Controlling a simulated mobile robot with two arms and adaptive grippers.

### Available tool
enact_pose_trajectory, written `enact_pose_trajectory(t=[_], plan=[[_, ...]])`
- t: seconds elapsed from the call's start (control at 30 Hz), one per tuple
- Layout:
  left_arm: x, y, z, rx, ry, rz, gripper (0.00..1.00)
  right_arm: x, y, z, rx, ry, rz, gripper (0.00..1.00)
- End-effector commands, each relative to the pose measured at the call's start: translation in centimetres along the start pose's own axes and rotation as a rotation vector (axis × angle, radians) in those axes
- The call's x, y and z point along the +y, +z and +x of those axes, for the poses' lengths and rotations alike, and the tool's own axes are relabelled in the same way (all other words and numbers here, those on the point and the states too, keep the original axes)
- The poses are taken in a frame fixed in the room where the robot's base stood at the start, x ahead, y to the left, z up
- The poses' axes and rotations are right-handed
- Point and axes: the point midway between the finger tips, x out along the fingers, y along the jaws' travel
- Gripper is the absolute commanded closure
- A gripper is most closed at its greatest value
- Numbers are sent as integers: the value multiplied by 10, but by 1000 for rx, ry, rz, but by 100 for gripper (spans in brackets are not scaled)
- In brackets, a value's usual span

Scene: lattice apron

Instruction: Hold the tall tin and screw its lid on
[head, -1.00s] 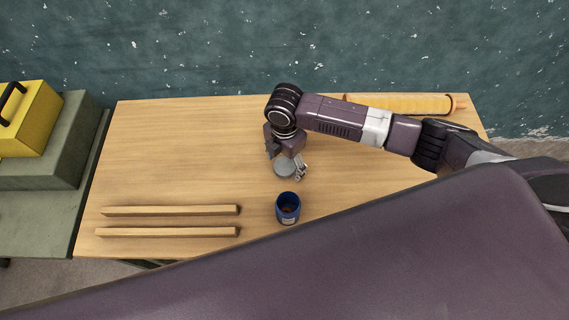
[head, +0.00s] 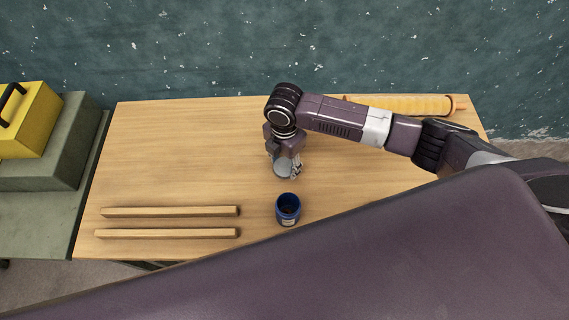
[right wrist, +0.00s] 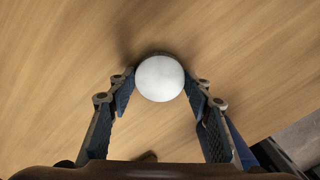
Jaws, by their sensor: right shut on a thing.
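The tall tin (head: 288,213) is dark blue, open at the top, and stands upright near the table's front edge. A pale grey round lid (head: 282,169) is behind it, apart from it. My right gripper (head: 284,170) is above the table, shut on the lid. In the right wrist view the lid (right wrist: 160,78) shows as a whitish disc between the two fingertips (right wrist: 160,88). I cannot tell whether the lid touches the table. My left gripper is not in view.
Two wooden bars (head: 170,211) (head: 167,233) lie left of the tin. A yellow roll (head: 420,104) lies at the back right of the table (head: 190,150). A yellow toolbox (head: 25,125) stands on a grey-green case at left. The table's back left is clear.

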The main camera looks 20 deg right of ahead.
Motion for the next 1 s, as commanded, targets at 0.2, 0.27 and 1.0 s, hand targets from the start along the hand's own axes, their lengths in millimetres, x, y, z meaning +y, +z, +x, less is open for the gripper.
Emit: enact_pose_trajectory(t=[0.2, 0.27, 1.0], plan=[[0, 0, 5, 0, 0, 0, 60, 1, 1, -28, -2, 6, -2, 69], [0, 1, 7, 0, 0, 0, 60, 2, 1, -41, -1, 7, -1, 69], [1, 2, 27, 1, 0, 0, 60, 0, 0, -194, 0, 1, 0, 69]])
